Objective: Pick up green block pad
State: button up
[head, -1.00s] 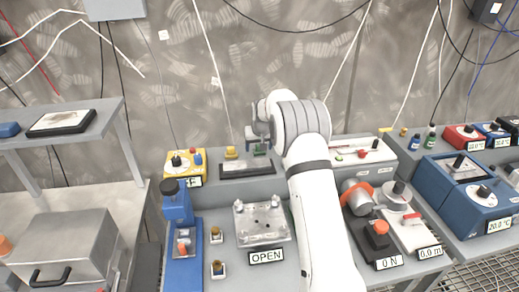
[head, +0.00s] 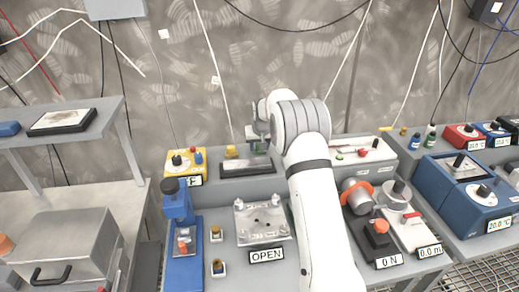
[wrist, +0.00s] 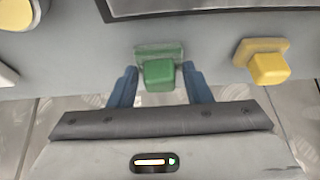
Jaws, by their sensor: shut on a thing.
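The green block pad (wrist: 158,75) is a small green cube on a flat green base, in the middle of the wrist view. My gripper (wrist: 160,73) has its two blue fingers on either side of the cube and is shut on it. In the head view my gripper (head: 256,140) is at the back ledge, left of my wrist, and a bit of the green block pad (head: 263,147) shows by it. My arm partly hides this spot. I cannot tell whether the base is clear of the ledge.
A yellow block pad (wrist: 268,66) stands to the right in the wrist view, with a dark-framed plate (wrist: 210,6) at the top. In the head view a yellow box (head: 185,166) is to the left, and a white panel (head: 362,149) with knobs is to the right.

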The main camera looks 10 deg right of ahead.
jog(key=shift+r, duration=0.1)
notch_tip(320, 180, up, 10)
jog(key=shift+f+b, duration=0.1)
jog(key=shift+b, duration=0.6)
